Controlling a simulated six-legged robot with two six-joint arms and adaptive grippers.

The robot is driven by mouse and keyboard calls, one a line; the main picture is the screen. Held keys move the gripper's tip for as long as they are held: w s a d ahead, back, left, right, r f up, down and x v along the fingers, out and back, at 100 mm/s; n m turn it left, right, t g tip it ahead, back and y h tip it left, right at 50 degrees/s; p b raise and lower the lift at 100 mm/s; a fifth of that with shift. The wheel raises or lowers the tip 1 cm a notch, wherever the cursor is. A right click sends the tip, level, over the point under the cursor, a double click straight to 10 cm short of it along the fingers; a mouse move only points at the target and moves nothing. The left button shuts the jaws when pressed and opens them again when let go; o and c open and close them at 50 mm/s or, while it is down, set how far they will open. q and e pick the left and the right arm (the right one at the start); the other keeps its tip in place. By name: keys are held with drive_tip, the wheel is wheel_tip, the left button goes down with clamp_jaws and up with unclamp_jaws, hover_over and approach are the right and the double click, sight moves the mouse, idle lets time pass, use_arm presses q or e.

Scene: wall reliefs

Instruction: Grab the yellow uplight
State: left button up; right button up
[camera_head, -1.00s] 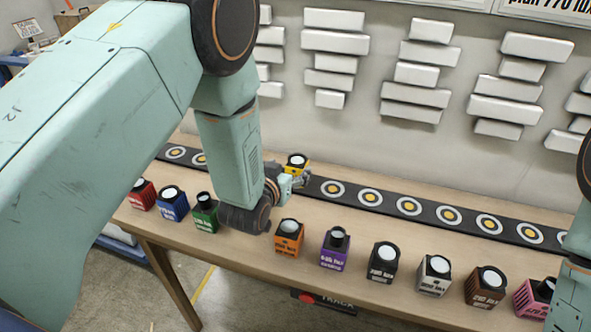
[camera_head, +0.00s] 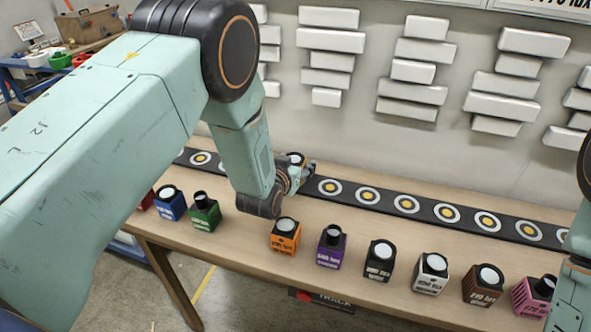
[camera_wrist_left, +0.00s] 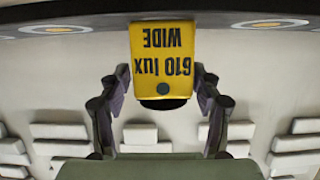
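The yellow uplight (camera_wrist_left: 164,58) fills most of the gap between my left gripper's fingers in the left wrist view, label upside down. The fingertips flank its sides, very close; I cannot tell whether both touch. In the head view my left gripper (camera_head: 303,175) is at the track and hides most of the uplight, whose pale lens (camera_head: 296,157) shows above it. I cannot tell whether the uplight rests on the track. My right gripper is out of view; part of my right arm shows at the right edge.
Orange (camera_head: 285,238), purple (camera_head: 330,252), black (camera_head: 379,265), white (camera_head: 430,277), brown (camera_head: 482,288), pink (camera_head: 530,298), green (camera_head: 204,214) and blue (camera_head: 171,206) uplights line the bench front. The dark track (camera_head: 386,206) with ringed targets runs behind them, below wall blocks (camera_head: 330,40).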

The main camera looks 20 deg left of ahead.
use_arm(q)
drive_tip(key=shift+s+a, duration=0.1)
drive_tip(key=shift+a, duration=0.15)
drive_tip(key=shift+c, duration=1.4)
drive_tip(key=shift+d+f, duration=0.1)
drive_tip(key=shift+d, duration=0.1)
drive_tip(key=c, duration=0.6)
drive_tip(key=shift+c, duration=0.8)
drive_tip(key=shift+a, duration=0.15)
